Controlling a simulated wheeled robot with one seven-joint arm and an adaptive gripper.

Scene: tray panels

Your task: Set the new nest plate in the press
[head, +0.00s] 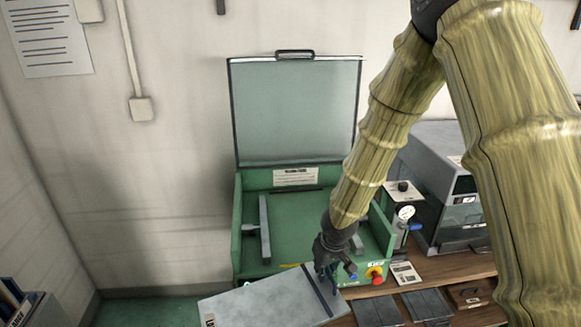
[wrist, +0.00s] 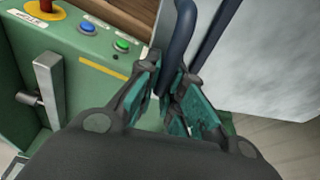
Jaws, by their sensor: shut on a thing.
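The press (head: 252,262) is a green box with its lid (head: 300,115) raised at the back. Its bed is bare between a grey lever (head: 264,228) on the left and another part (head: 356,243) on the right. A flat grey plate (head: 255,308) is in front of the press, apart from its bed. My gripper (head: 327,278) is shut on the dark handle along the plate's right side. The wrist view shows the fingers (wrist: 170,100) closed around the dark blue handle (wrist: 181,40), with the grey plate (wrist: 265,60) to the right.
The press front has a red stop button (head: 375,273) and a blue button (head: 352,276); a green button (wrist: 122,45) shows in the wrist view. Dark flat panels (head: 426,304) lie on the wooden bench (head: 455,262). A gauge (head: 405,212) and grey machine (head: 425,175) stand right.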

